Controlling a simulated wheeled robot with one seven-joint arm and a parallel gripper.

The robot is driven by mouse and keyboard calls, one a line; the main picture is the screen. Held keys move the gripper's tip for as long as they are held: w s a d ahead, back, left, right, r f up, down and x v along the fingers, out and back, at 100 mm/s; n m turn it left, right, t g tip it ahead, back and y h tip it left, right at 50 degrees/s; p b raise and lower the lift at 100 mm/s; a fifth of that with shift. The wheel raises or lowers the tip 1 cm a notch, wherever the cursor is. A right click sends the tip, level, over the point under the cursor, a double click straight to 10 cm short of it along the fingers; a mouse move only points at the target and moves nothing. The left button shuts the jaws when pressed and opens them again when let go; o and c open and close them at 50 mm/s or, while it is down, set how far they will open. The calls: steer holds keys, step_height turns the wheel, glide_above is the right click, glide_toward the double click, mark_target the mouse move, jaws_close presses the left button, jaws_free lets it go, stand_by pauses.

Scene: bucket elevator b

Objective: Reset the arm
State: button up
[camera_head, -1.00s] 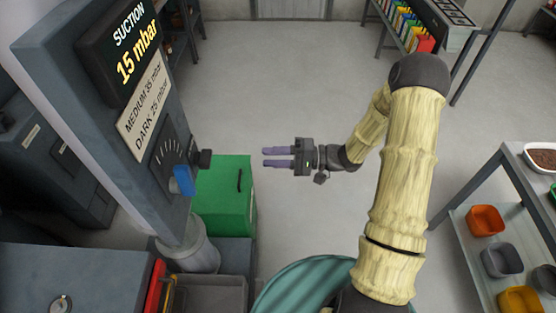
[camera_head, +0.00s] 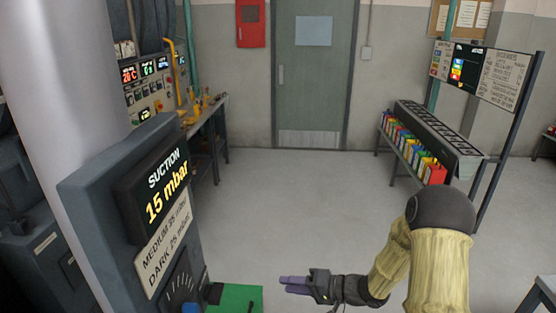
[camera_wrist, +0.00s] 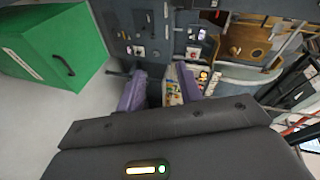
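My gripper (camera_head: 288,283) is at the bottom of the head view, at the end of my bent arm, with its purple fingers pointing left. In the wrist view its two fingers (camera_wrist: 160,88) are spread apart with nothing between them. It hangs in free air to the right of the suction panel (camera_head: 107,202), whose display (camera_head: 167,190) reads 15 mbar. The panel's blue knob (camera_head: 190,308) is cut off at the bottom edge.
A green box (camera_head: 238,297) lies left of my gripper and also shows in the wrist view (camera_wrist: 60,45). A bench with colourful blocks (camera_head: 410,145) stands at right. Open floor (camera_head: 300,205) stretches to a grey door (camera_head: 303,85).

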steer(key=d+r+t+h, duration=0.3)
steer(key=d+h, duration=0.6)
steer(key=h, duration=0.2)
steer(key=s+d+r+g+h, duration=0.2)
steer(key=s+g, duration=0.3)
steer(key=s, duration=1.1)
steer(key=shift+r+n+h, duration=0.3)
steer(key=shift+r+h, duration=0.25)
steer(key=shift+h, duration=0.05)
steer(key=shift+s, duration=0.1)
